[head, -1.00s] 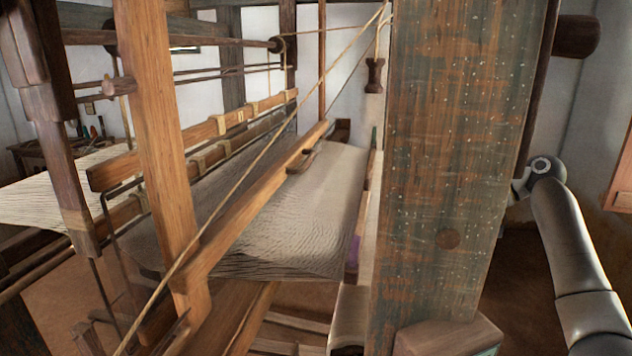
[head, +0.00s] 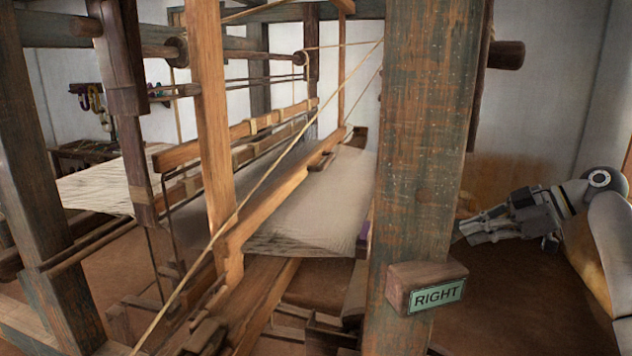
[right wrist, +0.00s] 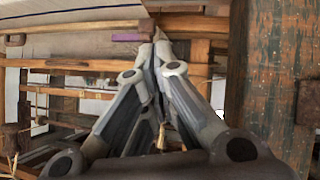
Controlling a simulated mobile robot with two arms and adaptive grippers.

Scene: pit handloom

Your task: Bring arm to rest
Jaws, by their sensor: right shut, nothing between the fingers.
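My right gripper (head: 470,230) shows at the right of the head view, beside the thick loom post (head: 420,130) and partly behind its right edge. It points left, with empty fingers shut together. In the right wrist view the two fingers (right wrist: 158,50) meet near the top middle, with nothing between them. My right arm (head: 612,235) comes in from the right edge. The loom (head: 215,130) fills the left and middle of the head view, with pale cloth (head: 320,200) stretched across it. My left gripper is not in view.
A wooden block with a green label reading RIGHT (head: 437,292) sticks out from the post. A cord (head: 275,170) runs diagonally across the loom. A side table (head: 85,150) with small items stands at the far left. Brown floor (head: 510,310) lies clear right of the post.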

